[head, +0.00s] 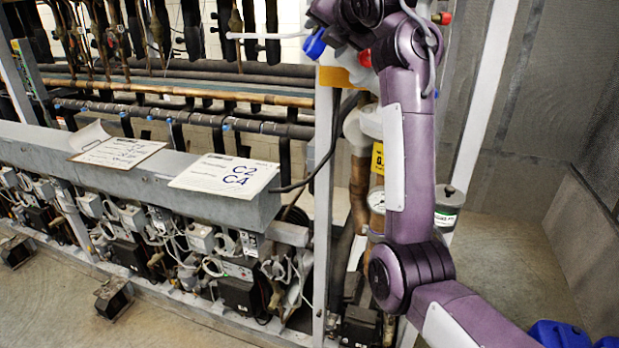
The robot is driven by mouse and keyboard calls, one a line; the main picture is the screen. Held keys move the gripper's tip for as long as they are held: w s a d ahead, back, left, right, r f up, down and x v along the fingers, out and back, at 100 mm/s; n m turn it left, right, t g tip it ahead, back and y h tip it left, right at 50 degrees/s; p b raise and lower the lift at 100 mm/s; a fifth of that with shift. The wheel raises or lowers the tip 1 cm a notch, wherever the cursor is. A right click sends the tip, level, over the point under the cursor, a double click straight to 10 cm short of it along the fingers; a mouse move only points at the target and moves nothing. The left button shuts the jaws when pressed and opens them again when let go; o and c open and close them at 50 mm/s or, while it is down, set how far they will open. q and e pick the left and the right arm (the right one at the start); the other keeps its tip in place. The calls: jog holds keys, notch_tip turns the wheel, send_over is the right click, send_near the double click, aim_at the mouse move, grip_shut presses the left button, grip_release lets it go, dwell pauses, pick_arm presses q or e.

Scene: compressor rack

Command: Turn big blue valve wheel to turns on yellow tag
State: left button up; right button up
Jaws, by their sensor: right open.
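A small blue piece (314,44) shows at the top, beside my right gripper; it may be part of the blue valve wheel, but the rest is hidden or out of frame. My right gripper (332,34) is at the top of the view, open, close to the blue piece; I cannot tell whether they touch. Its purple arm rises from the lower right in front of the pipework. A yellow tag (377,158) with dark print hangs on the pipes just left of the forearm, partly covered; its print is too small to read surely. My left gripper is not in view.
A grey beam (140,172) crosses the left, with paper sheets and a card marked C2 C4 (224,176). A white post (323,200) stands left of my arm. Blue containers (558,335) are lower right.

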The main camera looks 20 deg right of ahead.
jog(key=t+h, duration=0.1)
jog(key=m+t+h, duration=0.1)
jog(key=t+h, duration=0.1)
jog(key=shift+a+f+m, duration=0.15)
jog(key=shift+f+m, duration=0.1)
jog(key=shift+m, duration=0.15)
jog(key=m+t+h, duration=0.1)
jog(key=t+h, duration=0.1)
jog(key=h, duration=0.1)
jog(key=m+h, duration=0.1)
jog(key=shift+w+a+f+m+t+h, duration=0.2)
jog(key=shift+f+m+t+h, duration=0.1)
jog(key=shift+t+h, duration=0.1)
jog(key=shift+h, duration=0.3)
jog(key=b+v, duration=0.5)
jog(key=v, duration=0.2)
jog(key=shift+s+f, duration=0.3)
jog(key=shift+s, duration=0.1)
notch_tip(320, 180, down, 24)
jog(key=a+m+g+y, duration=0.2)
jog(key=m+g+y, duration=0.2)
jog(key=m+y, duration=0.2)
jog(key=shift+s+m+g, duration=0.25)
jog(key=shift+m+g, duration=0.05)
jog(key=shift+g, duration=0.1)
